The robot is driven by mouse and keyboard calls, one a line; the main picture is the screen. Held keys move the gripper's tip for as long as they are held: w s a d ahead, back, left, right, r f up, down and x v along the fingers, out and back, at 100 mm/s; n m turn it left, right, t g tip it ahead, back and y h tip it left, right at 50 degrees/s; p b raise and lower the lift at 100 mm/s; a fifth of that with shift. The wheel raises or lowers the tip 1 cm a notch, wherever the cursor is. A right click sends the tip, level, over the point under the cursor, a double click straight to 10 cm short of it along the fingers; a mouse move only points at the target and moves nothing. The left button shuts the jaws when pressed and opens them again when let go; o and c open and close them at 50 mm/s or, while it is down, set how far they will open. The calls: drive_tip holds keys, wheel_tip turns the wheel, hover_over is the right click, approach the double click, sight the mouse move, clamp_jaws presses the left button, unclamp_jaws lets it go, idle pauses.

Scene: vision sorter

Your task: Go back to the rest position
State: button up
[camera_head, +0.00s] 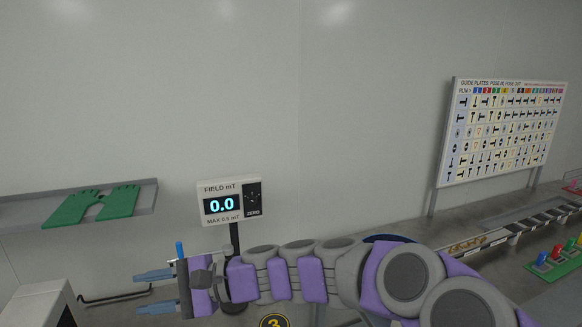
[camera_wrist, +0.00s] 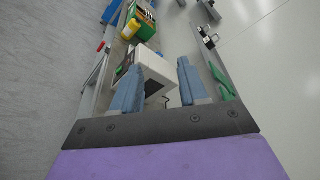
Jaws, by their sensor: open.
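My gripper (camera_head: 156,291) is at the lower left of the head view, at the end of my purple and grey arm, which reaches left across the bottom. Its two blue fingers stand apart with nothing between them. In the wrist view the open gripper (camera_wrist: 158,82) shows both blue fingers spread, with a white box-shaped machine (camera_wrist: 158,70) beyond and below them. The fingers appear clear of it. No marked rest position shows.
A grey shelf (camera_head: 20,213) with green gloves (camera_head: 92,207) is at left. A guide plate board (camera_head: 506,128) stands at right, above a rail (camera_head: 515,229). A green crate (camera_wrist: 145,25) shows in the wrist view.

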drive_tip(key=s+d+f+n+h, duration=0.5)
drive_tip(key=s+d+f+h, duration=0.25)
drive_tip(key=s+d, duration=0.45)
drive_tip(key=s+d+f+h, duration=0.3)
drive_tip(key=s+d, duration=0.1)
drive_tip(key=d, duration=0.4)
drive_tip(key=s+d+f+h, duration=0.2)
drive_tip(key=s+d+f, duration=0.1)
drive_tip(key=d, duration=0.6)
drive_tip(key=s+d+f+h, duration=0.3)
drive_tip(key=s+d, duration=0.1)
drive_tip(key=d, duration=0.4)
drive_tip(key=shift+s+d+n+h, duration=0.3)
drive_tip(key=shift+s+d+h, duration=0.05)
